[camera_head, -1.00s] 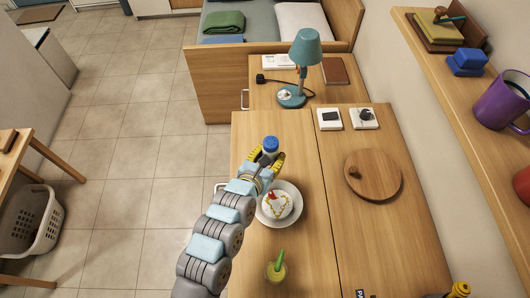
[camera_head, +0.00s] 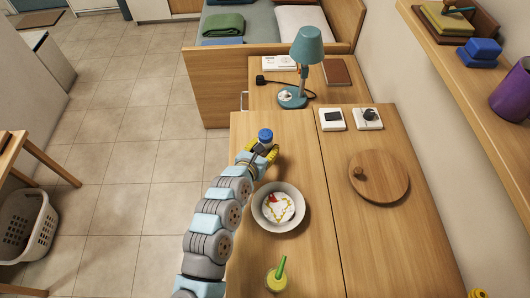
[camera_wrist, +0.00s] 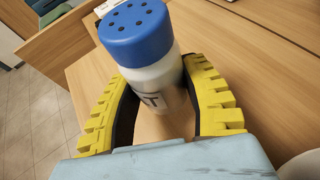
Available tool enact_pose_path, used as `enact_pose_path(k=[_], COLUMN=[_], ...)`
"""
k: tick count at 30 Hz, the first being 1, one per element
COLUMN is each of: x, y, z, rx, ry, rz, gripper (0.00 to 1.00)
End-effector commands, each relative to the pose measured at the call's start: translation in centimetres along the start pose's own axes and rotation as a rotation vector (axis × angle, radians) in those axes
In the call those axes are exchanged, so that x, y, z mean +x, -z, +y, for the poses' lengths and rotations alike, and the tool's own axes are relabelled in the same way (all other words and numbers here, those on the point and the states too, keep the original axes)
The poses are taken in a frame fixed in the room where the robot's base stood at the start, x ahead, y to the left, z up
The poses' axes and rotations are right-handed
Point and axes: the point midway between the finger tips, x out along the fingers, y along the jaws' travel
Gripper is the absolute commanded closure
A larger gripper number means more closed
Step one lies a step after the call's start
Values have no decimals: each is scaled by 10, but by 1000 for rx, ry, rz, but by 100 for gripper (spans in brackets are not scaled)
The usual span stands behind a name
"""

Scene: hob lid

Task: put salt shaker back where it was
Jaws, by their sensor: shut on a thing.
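The salt shaker (camera_head: 265,136) has a blue perforated cap and a pale body with dark lettering. It also fills the middle of the wrist view (camera_wrist: 147,60), a little tilted. My gripper (camera_head: 263,151) has its yellow fingers closed around the shaker's body; they also show on both sides of it in the wrist view (camera_wrist: 160,105). The shaker is over the left part of the wooden table (camera_head: 290,150), near its far end. I cannot tell whether its base touches the table.
A bowl with food (camera_head: 278,207) stands near my arm, and a glass with a green straw (camera_head: 277,277) is nearer. A round wooden board (camera_head: 380,178) lies at the right. Two small white devices (camera_head: 332,119) sit at the far edge, before a lamp (camera_head: 305,50).

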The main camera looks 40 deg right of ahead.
Motion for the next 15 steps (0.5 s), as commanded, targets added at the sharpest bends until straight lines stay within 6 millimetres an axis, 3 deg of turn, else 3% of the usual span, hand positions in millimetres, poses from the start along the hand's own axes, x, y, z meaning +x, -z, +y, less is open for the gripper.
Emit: enact_pose_path(k=[5,15], x=[9,10], y=[25,26], z=[0,0], rx=[-3,-2], ry=[0,-1], rz=[1,1], gripper=[93,93])
